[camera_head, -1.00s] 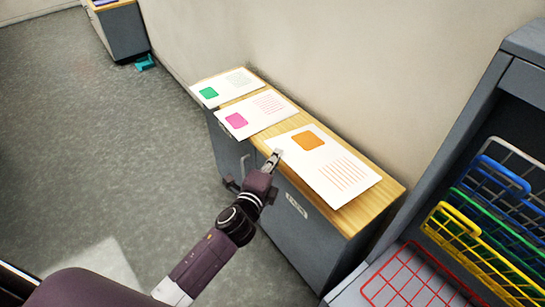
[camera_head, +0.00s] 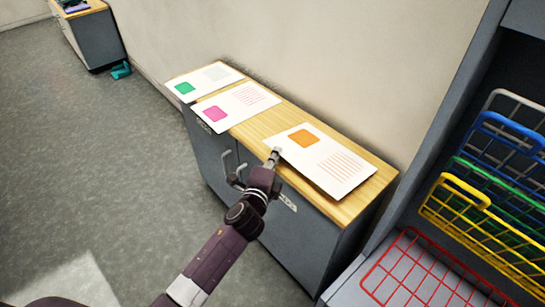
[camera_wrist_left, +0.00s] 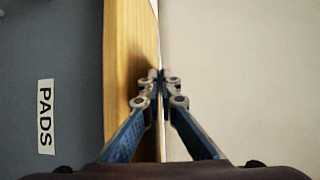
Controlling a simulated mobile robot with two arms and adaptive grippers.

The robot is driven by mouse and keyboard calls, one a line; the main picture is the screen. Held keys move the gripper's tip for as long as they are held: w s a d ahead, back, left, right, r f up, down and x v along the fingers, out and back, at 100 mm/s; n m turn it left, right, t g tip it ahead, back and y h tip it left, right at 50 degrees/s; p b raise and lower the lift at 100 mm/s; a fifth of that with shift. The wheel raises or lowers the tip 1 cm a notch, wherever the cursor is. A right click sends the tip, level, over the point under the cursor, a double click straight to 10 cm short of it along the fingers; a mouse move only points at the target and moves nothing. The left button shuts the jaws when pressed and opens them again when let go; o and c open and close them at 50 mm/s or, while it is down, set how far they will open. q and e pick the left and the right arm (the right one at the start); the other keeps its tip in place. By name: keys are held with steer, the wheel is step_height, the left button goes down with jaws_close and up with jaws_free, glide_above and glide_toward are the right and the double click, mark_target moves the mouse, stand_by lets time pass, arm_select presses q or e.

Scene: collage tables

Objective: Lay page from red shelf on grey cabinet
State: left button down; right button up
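A white page with an orange square and red lines (camera_head: 318,160) is over the right part of the wooden top of the grey cabinet (camera_head: 262,128). It looks nearly flat; I cannot tell whether it touches the top all over. My left gripper (camera_head: 274,153) is at the page's left corner, fingers closed on its edge. The wrist view shows the fingers (camera_wrist_left: 160,80) pinched together beside the wooden edge. The red wire shelf (camera_head: 412,270) at the lower right looks empty. My right gripper is out of view.
A page with a pink square (camera_head: 238,106) and one with a green square (camera_head: 205,81) lie on the cabinet's left part. Yellow (camera_head: 480,230), green and blue wire racks stand in a grey unit at right. A wall runs behind; bare wood separates the pink and orange pages.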

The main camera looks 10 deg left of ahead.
arm_select(q)
steer(key=shift+w+f, duration=0.1)
steer(key=shift+f, duration=0.05)
steer(key=c, duration=2.6)
jaws_free()
steer(key=o, duration=0.5)
steer(key=shift+o, duration=0.7)
steer(key=o, duration=0.6)
steer(key=shift+o, duration=0.2)
steer(key=shift+f, duration=0.1)
steer(key=shift+f+b, duration=1.5)
steer(key=shift+f, duration=0.2)
